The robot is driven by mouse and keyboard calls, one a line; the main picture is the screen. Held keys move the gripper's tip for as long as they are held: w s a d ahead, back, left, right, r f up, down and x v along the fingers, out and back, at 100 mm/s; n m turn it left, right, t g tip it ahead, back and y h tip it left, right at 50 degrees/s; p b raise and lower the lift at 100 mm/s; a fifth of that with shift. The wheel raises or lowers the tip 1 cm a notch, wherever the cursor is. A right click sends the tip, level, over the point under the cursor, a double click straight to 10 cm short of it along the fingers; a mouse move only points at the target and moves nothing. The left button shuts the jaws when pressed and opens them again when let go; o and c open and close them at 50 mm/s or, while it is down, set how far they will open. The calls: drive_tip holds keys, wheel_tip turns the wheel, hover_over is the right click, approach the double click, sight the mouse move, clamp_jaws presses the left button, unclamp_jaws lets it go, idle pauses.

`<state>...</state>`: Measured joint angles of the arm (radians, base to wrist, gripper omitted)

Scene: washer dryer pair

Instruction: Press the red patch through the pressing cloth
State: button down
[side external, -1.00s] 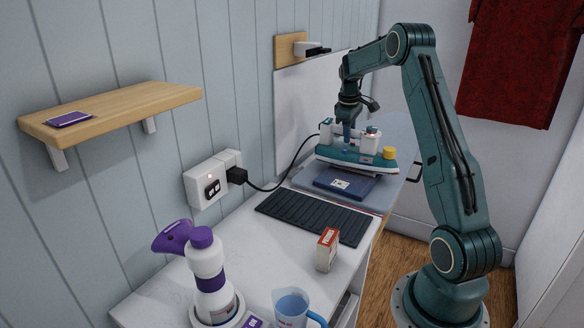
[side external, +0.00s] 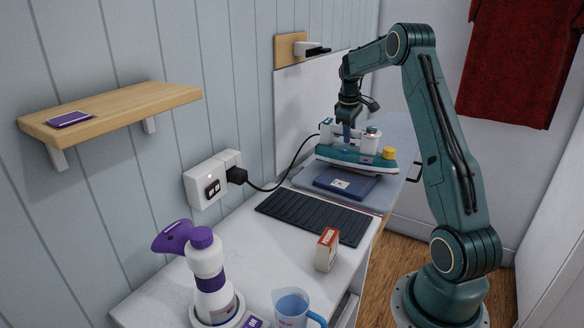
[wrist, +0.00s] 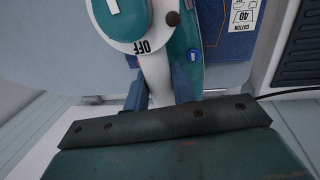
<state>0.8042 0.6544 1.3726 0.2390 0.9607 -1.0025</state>
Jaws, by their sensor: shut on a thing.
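A teal and white iron (side external: 348,156) is in my gripper (side external: 347,136) over the ironing board (side external: 398,130). My gripper is shut on the iron's handle, and its fingers show in the wrist view (wrist: 160,92). The iron is roughly level, its pale soleplate downward; I cannot tell whether it touches what is below. A folded navy cloth (side external: 350,186) with a white care label lies under and in front of the iron, and shows beside it in the wrist view (wrist: 228,42). The red patch and pressing cloth are not visible; the iron may hide them.
A black cord runs from the wall socket (side external: 213,180) to the iron. A dark ribbed mat (side external: 312,215), a small orange and white box (side external: 327,250), a blue-handled jug (side external: 291,308) and a purple-topped bottle (side external: 206,265) are on the white counter. A wall shelf (side external: 120,105) is at left.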

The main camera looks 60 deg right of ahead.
drive_tip(key=shift+r, duration=0.1)
drive_tip(key=shift+r, duration=4)
